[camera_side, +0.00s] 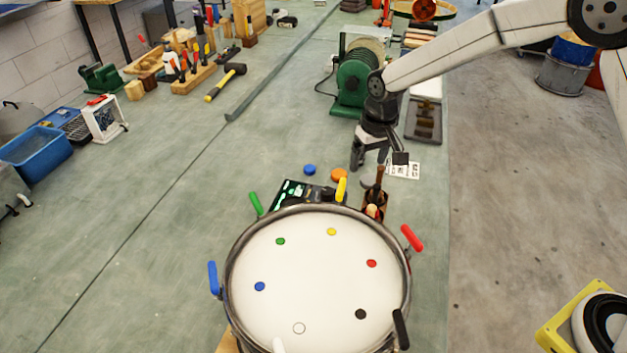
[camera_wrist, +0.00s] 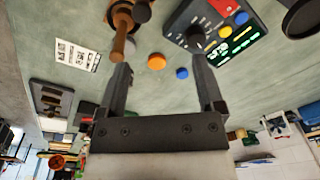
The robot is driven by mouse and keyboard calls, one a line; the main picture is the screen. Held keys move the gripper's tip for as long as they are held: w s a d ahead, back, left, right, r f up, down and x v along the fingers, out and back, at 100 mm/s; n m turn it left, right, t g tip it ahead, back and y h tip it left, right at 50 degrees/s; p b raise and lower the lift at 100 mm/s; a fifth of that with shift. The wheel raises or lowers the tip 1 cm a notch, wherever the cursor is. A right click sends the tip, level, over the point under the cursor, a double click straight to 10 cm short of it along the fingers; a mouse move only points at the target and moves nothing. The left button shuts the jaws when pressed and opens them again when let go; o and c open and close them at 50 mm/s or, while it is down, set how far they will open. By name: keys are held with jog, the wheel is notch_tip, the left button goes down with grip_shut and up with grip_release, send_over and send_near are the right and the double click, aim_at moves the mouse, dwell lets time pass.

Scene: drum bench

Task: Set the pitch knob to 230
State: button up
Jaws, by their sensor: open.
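The dark control box (camera_side: 293,188) with lit green markings sits just behind the drum, its near part hidden by the drum rim. It also shows at the top of the wrist view (camera_wrist: 188,20), with a green display (camera_wrist: 238,46) and a dark round knob (camera_wrist: 196,37) at its edge. I cannot read the knob's setting. My gripper (camera_side: 370,157) is open and empty, above the bench to the right of the box. In the wrist view its fingers (camera_wrist: 161,66) are wide apart; the knob appears just beyond the right fingertip.
The large drum (camera_side: 310,270) has coloured dots and clamp handles around its rim. A blue disc (camera_side: 310,169) and an orange disc (camera_side: 339,174) lie behind the box. A brown wooden tool (camera_wrist: 122,25) stands near my gripper. A printed card (camera_side: 403,170) lies right.

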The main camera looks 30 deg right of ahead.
send_over(327, 190)
jog(key=f, duration=0.3)
jog(key=shift+d+f+g, duration=0.25)
jog(key=shift+f+g, duration=0.1)
jog(key=shift+g, duration=0.05)
jog(key=shift+s+f, duration=0.1)
jog(key=shift+f, duration=0.05)
jog(key=shift+a+f, duration=0.2)
jog(key=shift+f, duration=3.55)
grip_shut()
